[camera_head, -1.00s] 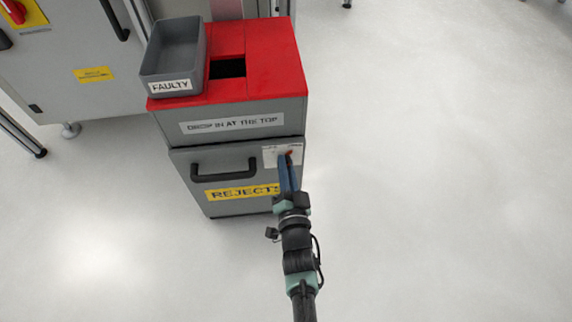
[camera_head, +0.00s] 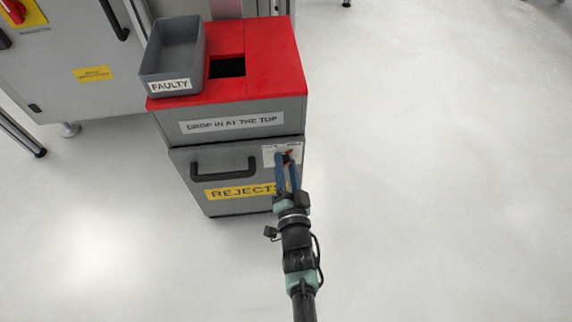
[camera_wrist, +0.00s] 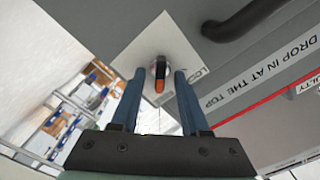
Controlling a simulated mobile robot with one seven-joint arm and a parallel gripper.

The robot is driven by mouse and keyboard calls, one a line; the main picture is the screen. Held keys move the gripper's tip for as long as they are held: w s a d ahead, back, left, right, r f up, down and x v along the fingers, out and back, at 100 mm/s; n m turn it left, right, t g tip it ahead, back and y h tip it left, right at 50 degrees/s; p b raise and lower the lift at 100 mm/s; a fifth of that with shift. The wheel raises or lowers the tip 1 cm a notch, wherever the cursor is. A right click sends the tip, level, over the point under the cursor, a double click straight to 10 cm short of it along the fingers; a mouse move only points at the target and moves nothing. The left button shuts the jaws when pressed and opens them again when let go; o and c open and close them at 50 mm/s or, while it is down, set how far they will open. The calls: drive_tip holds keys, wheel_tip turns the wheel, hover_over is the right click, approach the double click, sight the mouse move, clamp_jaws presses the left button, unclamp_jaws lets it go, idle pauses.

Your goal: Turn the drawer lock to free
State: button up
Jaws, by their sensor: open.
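The drawer lock (camera_wrist: 160,76) is a small round knob with an orange and black tab on a white label plate (camera_wrist: 140,50). In the head view the plate (camera_head: 269,156) sits at the upper right of the grey drawer front (camera_head: 225,161), with the lock partly hidden by my fingers. My gripper (camera_wrist: 157,75) has its two blue fingers apart, one on each side of the lock in the wrist view. I cannot tell whether they touch it. In the head view the gripper (camera_head: 287,160) reaches the plate from the front. The drawer looks shut.
A black bar handle (camera_head: 223,170) sticks out left of the plate, above a yellow REJECTS label (camera_head: 238,192). The bin has a red top (camera_head: 272,60) with a dark opening and a grey FAULTY tray (camera_head: 173,58). The floor to the right is clear.

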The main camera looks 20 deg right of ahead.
drive_tip(key=p+v, duration=0.5)
drive_tip(key=v, duration=0.8)
